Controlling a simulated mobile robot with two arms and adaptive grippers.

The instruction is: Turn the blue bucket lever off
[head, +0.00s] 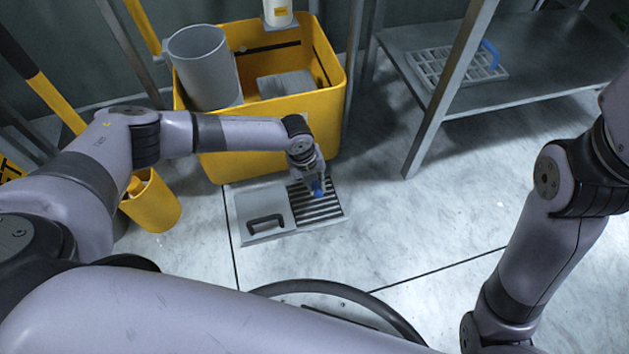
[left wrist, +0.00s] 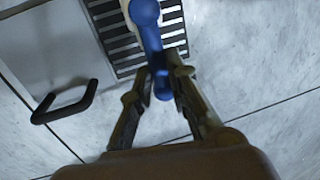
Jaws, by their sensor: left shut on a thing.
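The blue lever (head: 318,189) shows as a small blue piece at the lower front of the yellow bucket (head: 240,150), above the floor grate. In the left wrist view the blue lever (left wrist: 153,48) is a bar with a rounded knob, lying between the two fingers. My left gripper (head: 317,183) is shut on the lever; it also shows in the left wrist view (left wrist: 160,82). How the lever joins the bucket is hidden. My right arm is at the right, but its gripper is out of the picture.
A floor grate (head: 325,212) and a grey plate with a black handle (head: 267,224) lie below the gripper. A grey cylinder (head: 202,68) stands in the bucket. A small yellow bin (head: 153,205) is at left, a metal shelf (head: 545,60) at right. Floor between is clear.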

